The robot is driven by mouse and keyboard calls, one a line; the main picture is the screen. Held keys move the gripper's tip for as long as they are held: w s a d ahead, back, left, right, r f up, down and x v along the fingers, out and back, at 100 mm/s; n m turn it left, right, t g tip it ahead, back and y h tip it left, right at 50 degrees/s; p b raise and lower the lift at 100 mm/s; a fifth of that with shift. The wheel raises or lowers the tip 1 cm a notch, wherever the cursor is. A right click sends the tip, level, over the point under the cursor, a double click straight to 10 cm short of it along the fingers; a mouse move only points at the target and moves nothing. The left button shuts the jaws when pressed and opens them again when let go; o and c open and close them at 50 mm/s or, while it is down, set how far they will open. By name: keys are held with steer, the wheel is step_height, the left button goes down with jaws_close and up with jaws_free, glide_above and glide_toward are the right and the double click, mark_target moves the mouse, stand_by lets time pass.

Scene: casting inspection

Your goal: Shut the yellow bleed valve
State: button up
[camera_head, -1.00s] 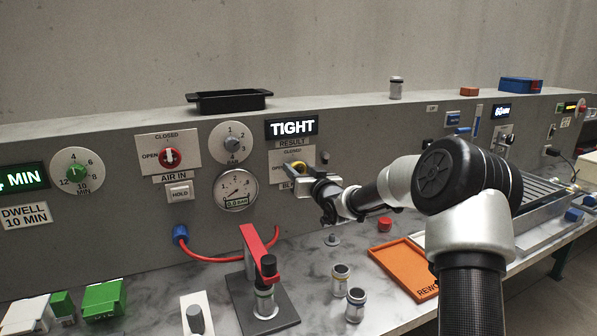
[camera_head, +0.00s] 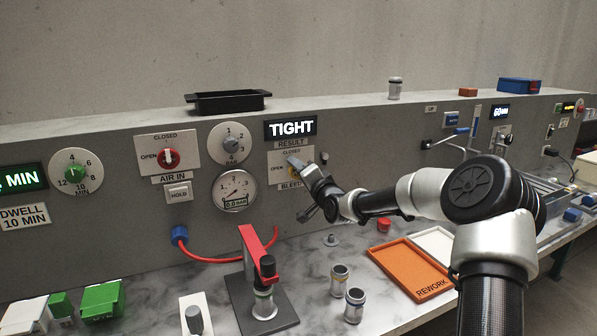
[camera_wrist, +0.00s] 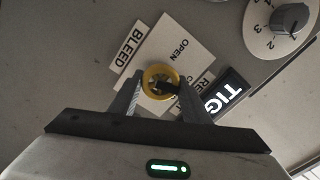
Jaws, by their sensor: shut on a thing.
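The yellow bleed valve (camera_wrist: 149,78) is a round knob with a dark bar, on a white plate (camera_wrist: 196,48) marked OPEN and CLOSED. My gripper (camera_wrist: 162,90) is shut on it, with one finger on each side in the wrist view. In the head view my gripper (camera_head: 299,166) reaches the plate from the right and covers most of the valve, of which a little yellow (camera_head: 293,173) shows. The wrist view is turned, and part of the plate's lettering is hidden behind a finger. I cannot tell exactly where the knob's bar points.
The display (camera_head: 291,128) above the plate reads TIGHT. Left of it are the pressure dial (camera_head: 232,143), gauge (camera_head: 235,190) and red air-in valve (camera_head: 168,158). Below stand a red clamp fixture (camera_head: 252,246), two metal cylinders and an orange rework tray (camera_head: 395,277).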

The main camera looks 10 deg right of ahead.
steer(key=shift+f+m, duration=0.1)
steer(key=shift+m, duration=1.6)
steer(key=o, duration=1)
steer(key=shift+o, duration=0.2)
steer(key=v, duration=1.7)
steer(key=shift+s+p, duration=0.25)
steer(key=shift+p, duration=0.1)
steer(key=shift+d, duration=0.15)
